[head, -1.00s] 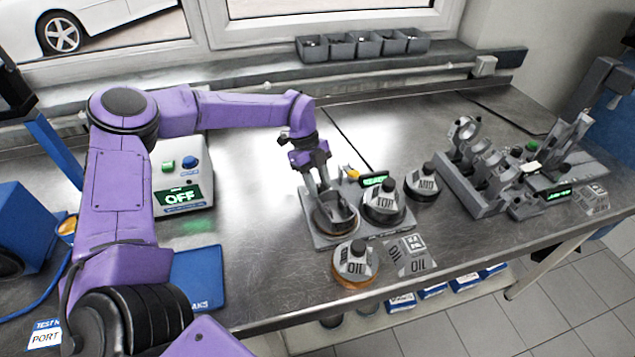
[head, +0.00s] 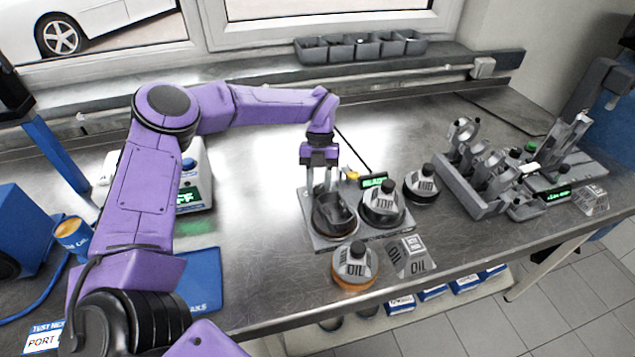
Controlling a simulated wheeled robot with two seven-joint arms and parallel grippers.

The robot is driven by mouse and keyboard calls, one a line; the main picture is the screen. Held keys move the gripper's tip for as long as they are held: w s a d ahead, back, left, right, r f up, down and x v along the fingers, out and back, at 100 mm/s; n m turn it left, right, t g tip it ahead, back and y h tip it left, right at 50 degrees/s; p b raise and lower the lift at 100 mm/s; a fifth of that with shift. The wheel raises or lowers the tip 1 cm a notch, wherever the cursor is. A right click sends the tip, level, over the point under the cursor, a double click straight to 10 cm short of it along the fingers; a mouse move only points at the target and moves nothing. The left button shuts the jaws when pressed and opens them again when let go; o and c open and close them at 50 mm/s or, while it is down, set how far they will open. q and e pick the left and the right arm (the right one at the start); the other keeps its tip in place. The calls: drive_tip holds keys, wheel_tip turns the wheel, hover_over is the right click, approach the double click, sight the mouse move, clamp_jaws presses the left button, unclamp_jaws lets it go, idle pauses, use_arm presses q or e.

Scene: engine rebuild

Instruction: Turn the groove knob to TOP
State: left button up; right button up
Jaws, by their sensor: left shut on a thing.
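A metal plate (head: 318,236) lies mid-bench with a dark grey cup-shaped part (head: 334,218) in a round seat at its left. My left gripper (head: 321,185) points down at the back of this part and is shut on it; the contact is partly hidden. A small yellow piece (head: 352,175) is at the plate's back edge, beside a lit green display (head: 373,181) whose text is too small to read. Which piece is the groove knob is not clear. A grey holder marked TOP (head: 383,199) stands on the plate's right side. My right gripper is not in view.
A MID holder (head: 422,185) stands to the right, an OIL holder (head: 355,265) and an OIL block (head: 411,257) in front. A grey rack of rods (head: 468,192) is farther right. A test box (head: 191,185) is at left. Bare bench lies behind the plate.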

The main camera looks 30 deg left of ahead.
use_arm(q)
drive_tip(key=shift+m, duration=0.6)
drive_tip(key=shift+y, duration=0.3)
drive_tip(key=o, duration=1)
drive_tip(key=shift+f, duration=0.1)
drive_tip(key=b+v, duration=0.1)
drive_tip(key=v, duration=0.9)
drive_tip(key=shift+w+r+b, duration=0.25)
drive_tip(key=shift+w+b, duration=0.1)
